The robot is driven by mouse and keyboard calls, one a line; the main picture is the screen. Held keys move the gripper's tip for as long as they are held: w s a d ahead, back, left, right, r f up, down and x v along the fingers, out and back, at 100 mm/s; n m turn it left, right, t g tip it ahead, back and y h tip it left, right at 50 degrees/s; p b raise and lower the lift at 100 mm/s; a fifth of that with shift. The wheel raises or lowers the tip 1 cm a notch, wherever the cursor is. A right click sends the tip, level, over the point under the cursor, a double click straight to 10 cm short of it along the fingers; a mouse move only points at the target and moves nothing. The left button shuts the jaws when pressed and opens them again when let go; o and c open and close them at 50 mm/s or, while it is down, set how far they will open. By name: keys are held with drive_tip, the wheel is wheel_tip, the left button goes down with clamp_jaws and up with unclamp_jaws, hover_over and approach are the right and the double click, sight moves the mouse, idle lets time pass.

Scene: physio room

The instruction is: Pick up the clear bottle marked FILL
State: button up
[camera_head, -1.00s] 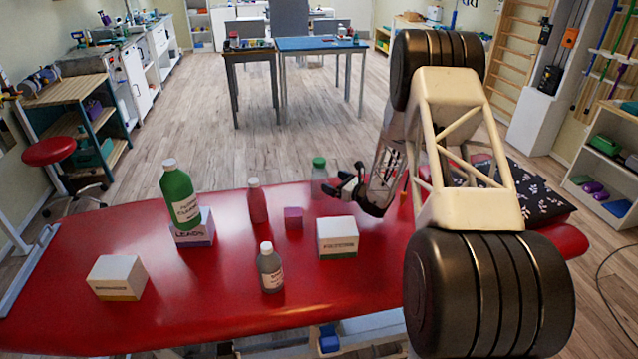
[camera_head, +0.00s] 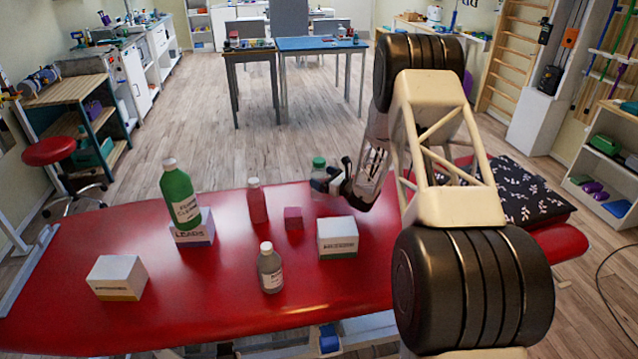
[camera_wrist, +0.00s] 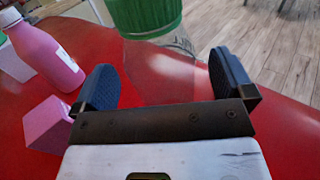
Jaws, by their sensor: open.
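The clear bottle with a green cap (camera_head: 319,163) stands upright at the far edge of the red table; its lower body is mostly hidden by my gripper (camera_head: 333,181). No FILL marking is readable. In the wrist view its ribbed green cap (camera_wrist: 145,14) is large at the top, with a little see-through body below it.
A pink bottle (camera_head: 257,203) and a pink cube (camera_head: 293,219) stand left of the gripper. A white box (camera_head: 338,238) and a grey bottle (camera_head: 270,270) are nearer. A green bottle (camera_head: 179,194) stands on the LEADS box (camera_head: 192,234). A dark patterned cushion (camera_head: 520,195) lies at right.

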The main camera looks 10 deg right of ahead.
drive_tip(key=shift+x, duration=1.05)
drive_tip(key=shift+c, duration=0.3)
drive_tip(key=c, duration=1)
